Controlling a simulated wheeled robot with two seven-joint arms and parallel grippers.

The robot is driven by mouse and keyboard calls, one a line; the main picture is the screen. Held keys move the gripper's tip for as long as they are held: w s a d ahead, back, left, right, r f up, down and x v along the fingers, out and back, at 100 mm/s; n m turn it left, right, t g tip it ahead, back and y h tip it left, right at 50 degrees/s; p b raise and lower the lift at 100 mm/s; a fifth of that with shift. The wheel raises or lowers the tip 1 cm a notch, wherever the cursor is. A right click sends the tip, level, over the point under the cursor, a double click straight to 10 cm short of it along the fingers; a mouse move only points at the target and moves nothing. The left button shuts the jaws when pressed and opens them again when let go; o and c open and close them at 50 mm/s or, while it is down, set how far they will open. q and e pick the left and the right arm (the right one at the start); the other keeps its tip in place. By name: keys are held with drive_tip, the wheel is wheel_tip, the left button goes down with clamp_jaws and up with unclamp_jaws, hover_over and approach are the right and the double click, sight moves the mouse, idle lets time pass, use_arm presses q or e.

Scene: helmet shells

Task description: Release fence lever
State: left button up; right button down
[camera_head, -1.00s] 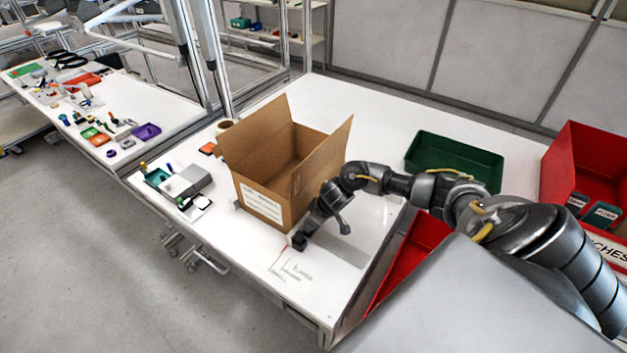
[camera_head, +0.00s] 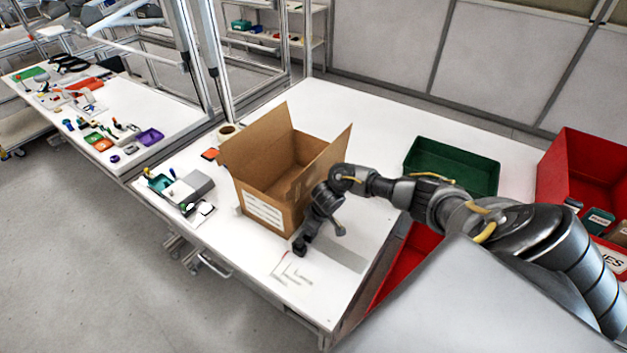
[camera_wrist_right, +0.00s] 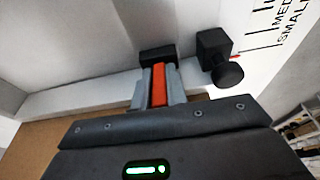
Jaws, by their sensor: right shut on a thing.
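My right gripper (camera_head: 308,238) reaches in from the right and is low over the table, in front of an open cardboard box. In the right wrist view its fingers (camera_wrist_right: 158,74) are shut around an orange strip (camera_wrist_right: 159,86), which looks like the fence lever. A black block with a round knob (camera_wrist_right: 228,75) sits just right of the fingers. A white bar (camera_wrist_right: 85,97), probably the fence, runs behind the fingers. Printed size marks (camera_wrist_right: 285,25) lie beyond the block. The fingers hide part of the bar. My left gripper is out of view.
The cardboard box (camera_head: 265,213) stands open behind my right gripper. A green tray (camera_head: 455,165) lies at the back right, and a red bin (camera_head: 570,185) stands right of it. Small items and a grey box (camera_head: 190,188) are left. The front table corner (camera_head: 290,290) is mostly clear.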

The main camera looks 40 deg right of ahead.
drive_tip(key=shift+w+g+p, duration=0.1)
drive_tip(key=shift+g+p, duration=0.2)
drive_tip(key=shift+g, duration=0.1)
drive_tip(key=c, duration=1.4)
unclamp_jaws()
drive_tip(key=shift+r, duration=0.1)
drive_tip(key=v, duration=1)
drive_tip(key=shift+r, duration=0.3)
drive_tip(key=shift+a, duration=0.1)
